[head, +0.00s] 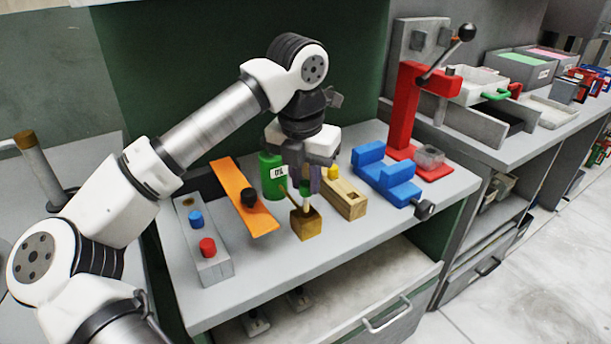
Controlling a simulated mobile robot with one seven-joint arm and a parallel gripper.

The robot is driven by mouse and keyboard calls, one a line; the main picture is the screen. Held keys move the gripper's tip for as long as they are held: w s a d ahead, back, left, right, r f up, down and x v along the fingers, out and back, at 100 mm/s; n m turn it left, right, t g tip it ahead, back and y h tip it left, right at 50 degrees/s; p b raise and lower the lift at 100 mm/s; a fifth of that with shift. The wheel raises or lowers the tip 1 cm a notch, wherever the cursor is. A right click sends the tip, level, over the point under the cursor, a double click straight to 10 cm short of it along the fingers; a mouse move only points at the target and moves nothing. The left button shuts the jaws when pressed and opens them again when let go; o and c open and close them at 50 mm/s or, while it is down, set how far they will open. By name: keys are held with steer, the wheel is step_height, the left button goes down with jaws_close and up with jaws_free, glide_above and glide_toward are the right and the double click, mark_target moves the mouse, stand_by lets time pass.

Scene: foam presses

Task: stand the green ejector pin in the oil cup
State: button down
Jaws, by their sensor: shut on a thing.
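A small brass-brown cup (307,225), which I take for the oil cup, stands on the bench just below and in front of the gripper.
A labelled green can (271,175) stands close left of the gripper. An orange plate (241,193) with a black knob and a grey button box (203,250) lie farther left. A wooden block (345,200), blue vise (386,176) and red press (406,110) stand right. The bench front is clear.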

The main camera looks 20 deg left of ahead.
mark_target(305, 184)
steer(key=shift+f+b, duration=1.7)
steer(key=shift+f, duration=0.35)
steer(key=c, duration=1.2)
jaws_free()
steer(key=shift+r, duration=0.1)
steer(key=shift+o, duration=0.2)
steer(key=shift+r, duration=0.1)
step_height(305, 184, up, 14)
steer(key=s, duration=0.1)
steer(key=shift+s+f, duration=0.25)
steer(key=shift+s, duration=0.05)
